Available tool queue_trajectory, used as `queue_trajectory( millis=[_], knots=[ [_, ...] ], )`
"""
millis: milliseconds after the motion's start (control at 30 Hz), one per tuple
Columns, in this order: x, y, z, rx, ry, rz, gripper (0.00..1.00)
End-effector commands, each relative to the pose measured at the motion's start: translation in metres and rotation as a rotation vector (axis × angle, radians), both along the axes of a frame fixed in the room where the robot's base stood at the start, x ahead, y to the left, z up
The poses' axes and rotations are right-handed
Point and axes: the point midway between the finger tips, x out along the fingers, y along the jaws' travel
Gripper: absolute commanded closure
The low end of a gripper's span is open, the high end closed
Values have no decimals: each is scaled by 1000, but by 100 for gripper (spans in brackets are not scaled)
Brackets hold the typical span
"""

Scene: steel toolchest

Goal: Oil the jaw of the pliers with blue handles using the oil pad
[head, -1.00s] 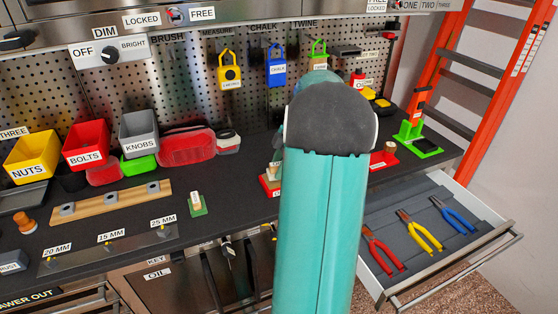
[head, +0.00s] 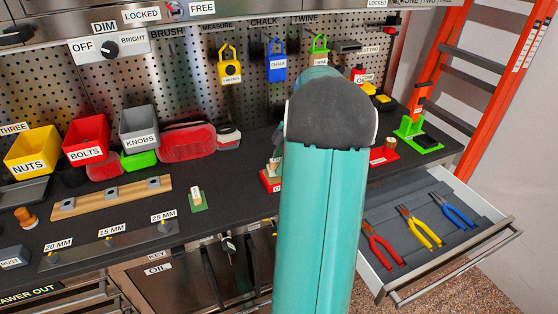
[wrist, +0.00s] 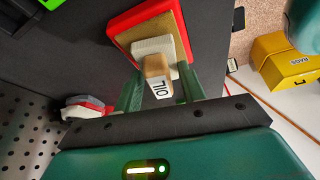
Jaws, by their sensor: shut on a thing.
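The blue-handled pliers (head: 458,212) lie in the open drawer (head: 483,196) at the right of the head view, beside yellow pliers (head: 421,227) and red pliers (head: 382,245). In the wrist view, the oil pad (wrist: 157,67) has a wooden grip marked OIL and a pale block. It is at a red-rimmed tray (wrist: 120,25) with a tan surface; I cannot tell whether it still touches that surface. My gripper (wrist: 157,88) has its green fingers on either side of the pad and is shut on it. In the head view my arm hides the gripper.
Another red tray (head: 383,157) and a green stand (head: 418,135) are on the bench's right part. A small green-based item (head: 197,201) stands left of my arm. An orange ladder (head: 424,90) rises at the right. A yellow box (wrist: 288,62) shows in the wrist view.

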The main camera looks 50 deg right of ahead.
Motion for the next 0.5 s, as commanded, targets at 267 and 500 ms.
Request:
queue_trajectory(
  millis=[267, 500],
  knots=[
    [0, 0, -3, 0, 0, 0, 78],
    [0, 0, -6, 0, 0, 0, 78]
  ],
)
